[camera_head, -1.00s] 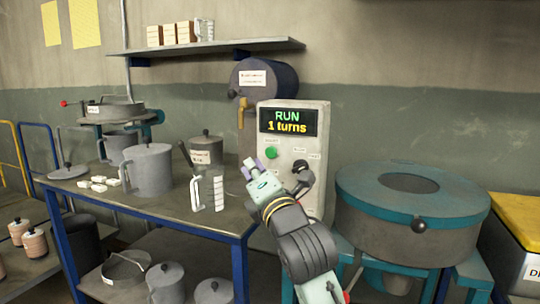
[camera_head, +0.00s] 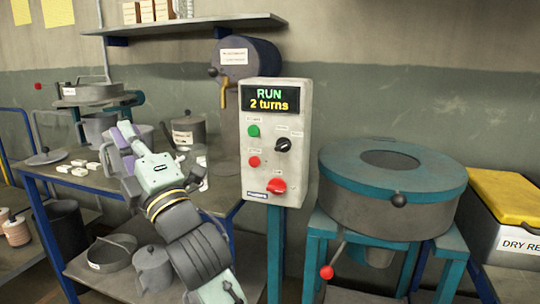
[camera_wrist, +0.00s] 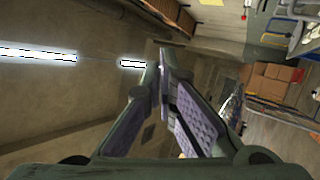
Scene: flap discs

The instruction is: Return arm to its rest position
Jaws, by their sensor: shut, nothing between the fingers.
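My gripper (camera_head: 125,139) is raised in front of the metal table at the left of the head view, with my arm reaching up from the bottom. Its fingers are shut and empty. In the wrist view the purple-padded fingers (camera_wrist: 163,62) meet at their tips, with nothing held. The control box (camera_head: 272,190) stands to the right of my gripper, apart from it. Its display reads "RUN 2 turns". A green button, two red controls and a black knob show on its front. My arm hides part of the table and some vessels behind it.
The metal table (camera_head: 95,181) carries white blocks (camera_head: 78,168) and a grey lidded can (camera_head: 187,132). A round machine with a teal lid (camera_head: 440,178) stands right of the box, with a red-knobbed lever (camera_head: 327,272) below. A yellow-lidded bin (camera_head: 508,200) is at far right.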

